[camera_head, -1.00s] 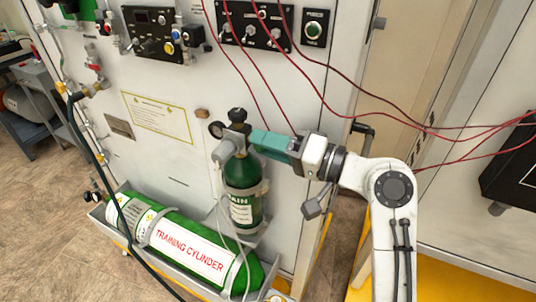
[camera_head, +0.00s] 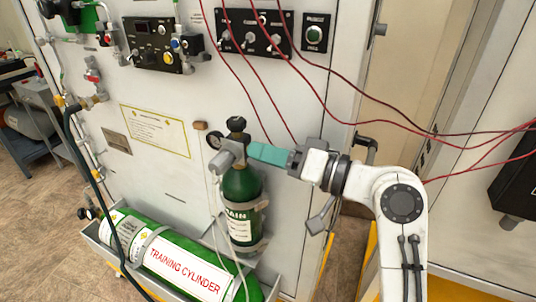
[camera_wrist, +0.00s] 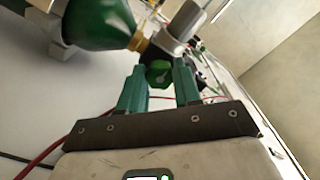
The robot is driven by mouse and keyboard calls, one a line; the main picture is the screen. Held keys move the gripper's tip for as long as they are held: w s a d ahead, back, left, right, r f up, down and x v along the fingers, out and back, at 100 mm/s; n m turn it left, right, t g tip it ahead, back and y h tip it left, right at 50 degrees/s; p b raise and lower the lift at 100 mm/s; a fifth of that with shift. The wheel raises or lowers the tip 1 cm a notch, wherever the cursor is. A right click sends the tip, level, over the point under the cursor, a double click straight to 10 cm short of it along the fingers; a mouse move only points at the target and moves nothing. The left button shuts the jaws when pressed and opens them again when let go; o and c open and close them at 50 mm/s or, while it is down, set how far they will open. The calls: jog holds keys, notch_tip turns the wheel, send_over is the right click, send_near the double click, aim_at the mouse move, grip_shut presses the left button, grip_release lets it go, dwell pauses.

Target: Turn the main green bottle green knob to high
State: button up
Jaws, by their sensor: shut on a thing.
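The main green bottle (camera_head: 240,190) stands upright against the white panel, with a regulator and gauge at its neck. In the wrist view the bottle (camera_wrist: 95,22) lies across the upper left, with a brass collar at its neck. The green knob (camera_wrist: 158,72) sits on the valve, between the two teal fingers of my gripper (camera_wrist: 159,84). In the head view my gripper (camera_head: 262,152) reaches in from the right at the valve, and its fingers hide the knob. The jaws are shut on the green knob.
A green training cylinder (camera_head: 180,262) lies in a tray below the bottle. Red cables (camera_head: 350,110) hang across the panel above my arm. A pale hose runs down beside the bottle. Switch panels (camera_head: 255,32) are higher up.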

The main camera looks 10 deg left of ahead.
jog(key=shift+f, duration=0.1)
jog(key=o, duration=1.1)
jog(key=shift+c, duration=0.2)
jog(key=v, duration=1)
jog(key=shift+d+b, duration=0.35)
jog(key=shift+d, duration=0.05)
jog(key=shift+s, duration=0.1)
jog(key=s+d+f+m+h+p, duration=0.1)
jog(key=s+d+f+m+h, duration=0.15)
jog(key=f, duration=0.55)
jog(key=s+d+f+m+h+p, duration=0.15)
jog(key=s+d+f+h, duration=0.25)
jog(key=f, duration=0.4)
jog(key=s+d+f+m+h+p, duration=0.1)
jog(key=s+d+f+h, duration=0.25)
jog(key=f, duration=0.45)
jog(key=s+d+f+g+h+p, duration=0.1)
jog(key=s+d+f+h, duration=0.1)
jog(key=s+d, duration=0.2)
jog(key=s+d+f+g+h, duration=0.2)
jog(key=s+d+f, duration=0.1)
jog(key=s, duration=0.6)
jog(key=s+d+f+g+h+p, duration=0.1)
jog(key=s+d+f+g+h, duration=0.1)
jog(key=s, duration=0.5)
jog(key=d+h, duration=0.1)
jog(key=d, duration=0.1)
jog(key=shift+s+d+f+m+p, duration=0.25)
jog(key=shift+s+d+m+p, duration=0.05)
jog(key=shift+d+p, duration=0.1)
